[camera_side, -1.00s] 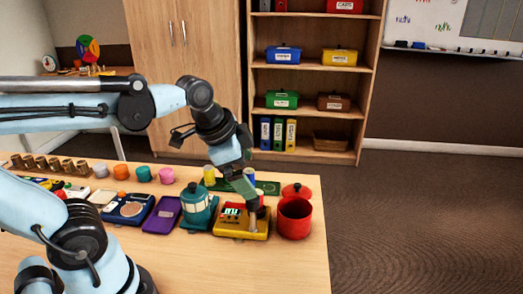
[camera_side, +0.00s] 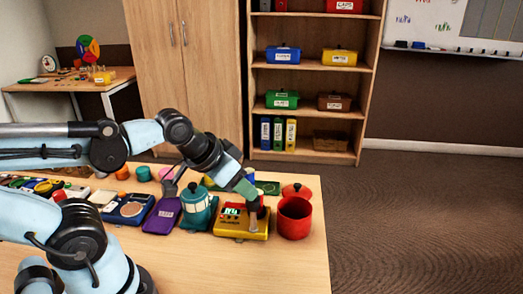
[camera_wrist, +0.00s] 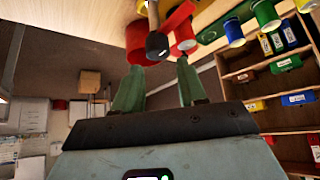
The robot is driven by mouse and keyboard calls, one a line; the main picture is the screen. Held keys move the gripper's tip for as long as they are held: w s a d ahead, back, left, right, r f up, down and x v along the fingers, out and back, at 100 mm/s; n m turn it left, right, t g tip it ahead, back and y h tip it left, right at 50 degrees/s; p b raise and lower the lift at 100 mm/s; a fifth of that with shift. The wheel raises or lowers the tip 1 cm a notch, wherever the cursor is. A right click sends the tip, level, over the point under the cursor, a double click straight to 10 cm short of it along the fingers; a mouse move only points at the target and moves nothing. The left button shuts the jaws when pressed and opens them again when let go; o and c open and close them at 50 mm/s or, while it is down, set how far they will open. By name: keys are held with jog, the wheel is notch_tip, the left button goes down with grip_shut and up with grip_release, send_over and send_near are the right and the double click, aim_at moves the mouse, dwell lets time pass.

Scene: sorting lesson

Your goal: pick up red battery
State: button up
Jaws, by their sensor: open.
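A short red cylinder, which looks like the red battery (camera_wrist: 185,40), shows in the wrist view beyond the fingers, nearer the right one. In the side view only a little red (camera_side: 262,200) shows just behind my gripper's end, and I cannot tell its full shape. My gripper (camera_wrist: 158,75) is open with nothing between its two green-grey fingers. In the side view my gripper (camera_side: 247,190) slants down over the back of the yellow meter (camera_side: 240,230), its fingertips partly hidden. I see no contact with the red cylinder.
A red pot (camera_side: 294,218) stands right of the meter, with a red lid (camera_side: 296,190) behind it. A teal lidded pot (camera_side: 196,208) stands to the left. A grey rod with a dark tip (camera_wrist: 157,45) shows close by.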

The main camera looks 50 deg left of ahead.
jog(key=w+a+r+g+h, duration=0.1)
jog(key=w+a+r+g, duration=0.15)
jog(key=a, duration=0.35)
jog(key=shift+x, duration=3.7)
jog(key=shift+d+x, duration=0.1)
jog(key=shift+x, duration=0.75)
jog(key=shift+d+x, duration=0.15)
jog(key=shift+x, duration=1.6)
jog(key=shift+c, duration=0.3)
grip_shut()
